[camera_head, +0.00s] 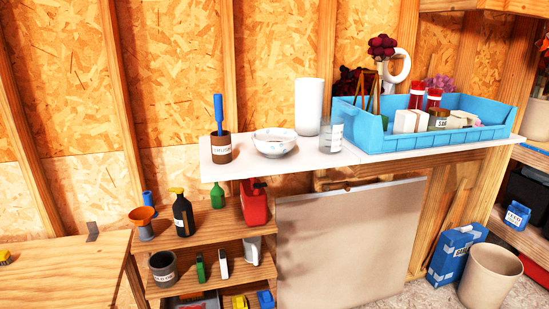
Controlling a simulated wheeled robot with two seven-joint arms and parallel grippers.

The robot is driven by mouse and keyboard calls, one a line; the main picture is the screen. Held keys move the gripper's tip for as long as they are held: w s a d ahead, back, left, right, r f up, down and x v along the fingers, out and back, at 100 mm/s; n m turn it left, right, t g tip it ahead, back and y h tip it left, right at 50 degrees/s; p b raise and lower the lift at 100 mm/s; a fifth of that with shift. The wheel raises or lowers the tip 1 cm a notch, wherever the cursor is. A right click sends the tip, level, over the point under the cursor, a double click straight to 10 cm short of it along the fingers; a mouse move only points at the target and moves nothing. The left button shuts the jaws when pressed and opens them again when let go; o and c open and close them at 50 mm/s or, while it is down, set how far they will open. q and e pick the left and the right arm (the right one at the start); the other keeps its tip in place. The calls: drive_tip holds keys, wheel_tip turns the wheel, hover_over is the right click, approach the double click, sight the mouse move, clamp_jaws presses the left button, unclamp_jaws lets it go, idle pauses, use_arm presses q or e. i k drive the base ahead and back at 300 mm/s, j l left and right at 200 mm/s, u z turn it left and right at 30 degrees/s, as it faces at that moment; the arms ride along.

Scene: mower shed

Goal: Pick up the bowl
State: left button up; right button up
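A white bowl (274,143) with faint markings on its side sits upright on the white shelf top (240,167). It stands between a brown labelled pot and a clear glass. Its opening shows and looks empty. Neither of my grippers is in view, and nothing touches the bowl from above.
The brown pot (221,149) holds a blue-handled tool (218,115). A clear glass (332,136), a white cylinder (308,106) and a full blue bin (400,142) stand to the right. Wooden shelves (207,218) with bottles are below. The shelf's front edge before the bowl is clear.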

sight(274, 144)
drive_tip(key=i+j, duration=0.2)
drive_tip(key=i, duration=0.2)
drive_tip(key=i+j, duration=0.25)
drive_tip(key=i, duration=0.15)
drive_tip(key=i+j, duration=0.2)
drive_tip(key=i, duration=0.15)
drive_tip(key=z, duration=1.8)
